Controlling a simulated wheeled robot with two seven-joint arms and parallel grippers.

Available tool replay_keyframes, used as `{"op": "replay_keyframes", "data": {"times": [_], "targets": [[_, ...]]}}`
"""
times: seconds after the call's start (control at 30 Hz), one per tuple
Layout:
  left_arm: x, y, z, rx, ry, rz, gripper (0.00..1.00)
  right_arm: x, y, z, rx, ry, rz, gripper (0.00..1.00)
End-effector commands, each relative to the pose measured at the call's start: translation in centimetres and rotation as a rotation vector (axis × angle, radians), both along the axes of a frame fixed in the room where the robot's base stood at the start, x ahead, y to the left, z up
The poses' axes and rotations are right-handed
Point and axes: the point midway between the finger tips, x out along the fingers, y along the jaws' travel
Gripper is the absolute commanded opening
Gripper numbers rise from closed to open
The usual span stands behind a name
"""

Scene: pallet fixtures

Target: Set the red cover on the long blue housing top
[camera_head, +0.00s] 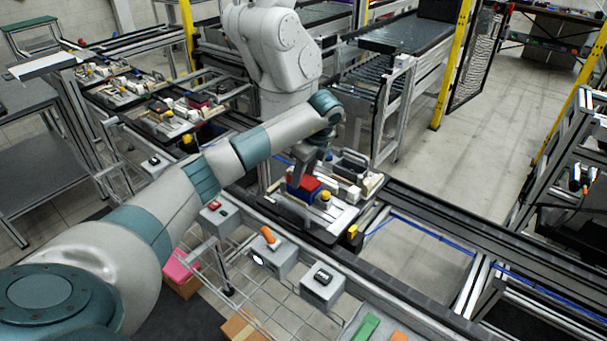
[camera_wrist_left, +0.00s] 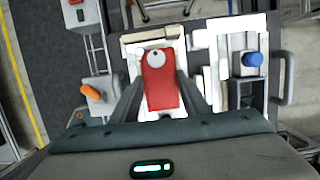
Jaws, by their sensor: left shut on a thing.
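The red cover (camera_head: 308,184) is between the fingers of my left gripper (camera_head: 303,174), over the fixture pallet. In the left wrist view the red cover (camera_wrist_left: 160,88) lies between the two dark fingers of the gripper (camera_wrist_left: 160,82), which is shut on it. A round white spot shows at its far end. A blue part, seemingly the long blue housing (camera_head: 293,190), shows just below and beside the cover in the head view. I cannot tell whether the two touch. The housing is hidden under the cover in the wrist view. My right gripper is not in view.
The pallet (camera_head: 335,225) also carries pale blocks (camera_head: 349,170), a grey handled part and a yellow-topped knob (camera_head: 325,197). A blue knob (camera_wrist_left: 252,58) shows in the wrist view. Grey boxes, one with an orange handle (camera_head: 268,236), stand along the near rail.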

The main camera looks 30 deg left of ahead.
Motion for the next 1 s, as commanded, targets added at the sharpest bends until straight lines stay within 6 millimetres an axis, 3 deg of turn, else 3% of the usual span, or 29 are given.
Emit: {"op": "replay_keyframes", "data": {"times": [0.63, 0.67, 0.73, 1.0], "targets": [[-0.01, 0.02, -0.39, 0.0, 0.0, 0.0, 0.19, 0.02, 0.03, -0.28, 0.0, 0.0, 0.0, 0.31], [-0.01, 0.02, -0.39, 0.0, 0.0, 0.0, 0.49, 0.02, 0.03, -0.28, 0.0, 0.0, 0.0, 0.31], [-0.01, 0.02, -0.39, 0.0, 0.0, 0.0, 0.63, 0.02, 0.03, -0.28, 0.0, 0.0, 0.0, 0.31], [-0.01, 0.01, -0.39, 0.0, 0.0, 0.0, 0.63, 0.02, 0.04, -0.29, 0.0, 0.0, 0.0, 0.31]]}}
